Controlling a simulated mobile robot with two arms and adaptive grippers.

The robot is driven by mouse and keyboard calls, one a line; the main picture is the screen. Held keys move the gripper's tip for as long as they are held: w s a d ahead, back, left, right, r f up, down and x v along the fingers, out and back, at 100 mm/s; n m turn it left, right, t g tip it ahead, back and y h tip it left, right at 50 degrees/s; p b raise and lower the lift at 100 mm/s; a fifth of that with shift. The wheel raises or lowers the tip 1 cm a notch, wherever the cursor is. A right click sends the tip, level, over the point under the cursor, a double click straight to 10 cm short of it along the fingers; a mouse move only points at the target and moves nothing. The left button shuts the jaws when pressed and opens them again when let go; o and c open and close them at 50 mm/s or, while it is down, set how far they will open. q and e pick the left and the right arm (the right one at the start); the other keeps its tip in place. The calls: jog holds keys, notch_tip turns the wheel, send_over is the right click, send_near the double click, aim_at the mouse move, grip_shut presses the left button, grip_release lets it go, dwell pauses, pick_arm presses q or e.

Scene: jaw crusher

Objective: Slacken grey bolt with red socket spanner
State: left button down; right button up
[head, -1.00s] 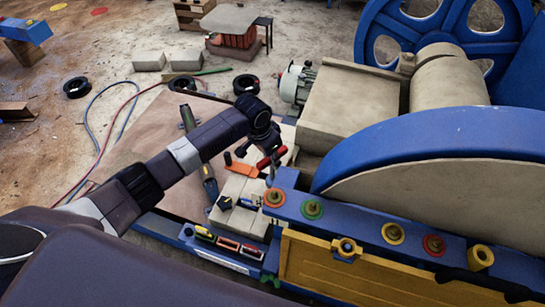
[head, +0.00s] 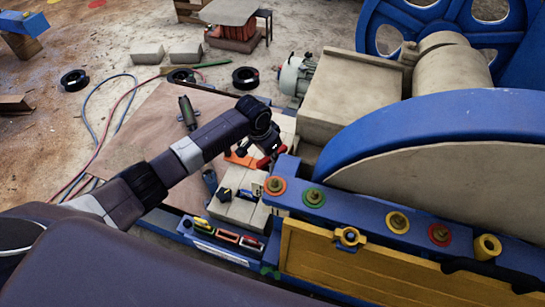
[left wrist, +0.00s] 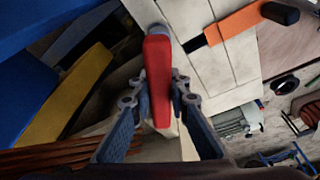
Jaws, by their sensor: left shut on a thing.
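My left gripper (head: 268,148) is shut on the red socket spanner (head: 264,163), just beyond the left end of the blue beam (head: 360,230). In the left wrist view, the spanner's red handle (left wrist: 158,80) lies between the two fingers (left wrist: 160,130), its far end over pale blocks. I cannot pick out which bolt is the grey one. My right gripper is not in view.
A black item (head: 224,195) and a blue item (head: 245,195) lie on the pale blocks. A blue rack (head: 190,234) holds several coloured tools. An orange tool (left wrist: 240,22) lies near the spanner. The large blue wheel (head: 420,120) bounds the right side.

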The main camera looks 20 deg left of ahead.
pick_arm(q)
jog(key=shift+s+b+x, duration=0.25)
jog(key=shift+b+x, duration=0.4)
jog(key=shift+x, duration=0.55)
jog(key=shift+a+f, duration=0.1)
jog(key=shift+f, duration=0.1)
jog(key=shift+f, duration=0.25)
dwell(0.3)
